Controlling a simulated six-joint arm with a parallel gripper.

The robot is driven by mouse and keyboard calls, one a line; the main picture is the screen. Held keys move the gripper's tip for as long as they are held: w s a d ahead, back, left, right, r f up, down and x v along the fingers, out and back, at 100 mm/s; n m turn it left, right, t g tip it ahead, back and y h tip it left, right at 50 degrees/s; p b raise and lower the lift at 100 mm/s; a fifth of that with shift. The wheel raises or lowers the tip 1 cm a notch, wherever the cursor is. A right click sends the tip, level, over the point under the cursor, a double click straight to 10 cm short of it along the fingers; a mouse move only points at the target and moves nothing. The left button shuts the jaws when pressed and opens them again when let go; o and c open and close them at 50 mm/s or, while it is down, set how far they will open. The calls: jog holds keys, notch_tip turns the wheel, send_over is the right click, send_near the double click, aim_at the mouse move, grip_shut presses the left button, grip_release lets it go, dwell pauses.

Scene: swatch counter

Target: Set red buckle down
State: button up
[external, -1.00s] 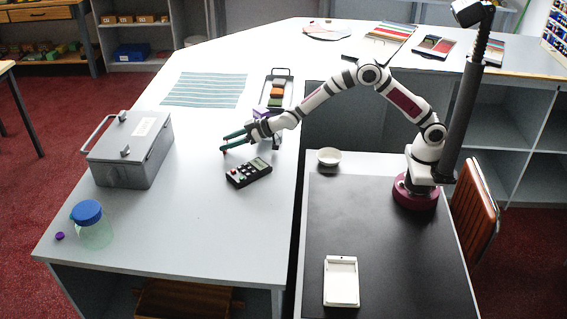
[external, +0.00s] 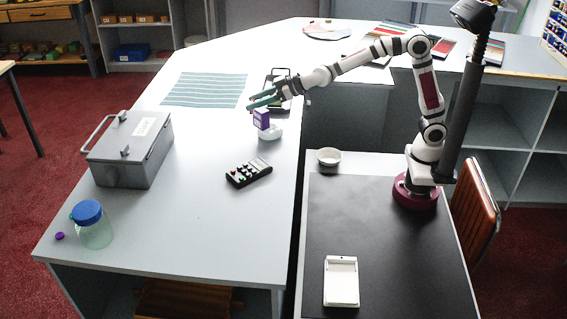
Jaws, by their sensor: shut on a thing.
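My gripper (external: 250,102) has green fingers and is raised above the light grey counter (external: 200,215), near its right edge. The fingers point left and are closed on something. The red buckle itself cannot be made out in this view; it is hidden or too small between the fingers. A purple box-like thing (external: 261,118) shows just below the gripper, above a white round-based thing (external: 270,133). I cannot tell how far below the fingers it is.
A dark tray (external: 286,71) is partly hidden behind my gripper. A striped cloth (external: 205,89) lies left of it. A black keypad device (external: 248,173), a grey metal box (external: 130,150) and a blue-lidded jar (external: 93,228) stand nearer.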

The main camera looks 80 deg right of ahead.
jog(key=s+r, duration=0.2)
jog(key=s, duration=0.7)
send_over(252, 217)
jog(key=shift+n+y, duration=0.3)
notch_tip(252, 217, down, 13)
jog(key=shift+d, duration=0.1)
notch_tip(252, 217, down, 4)
jog(key=shift+f, duration=0.1)
jog(key=shift+f, duration=0.1)
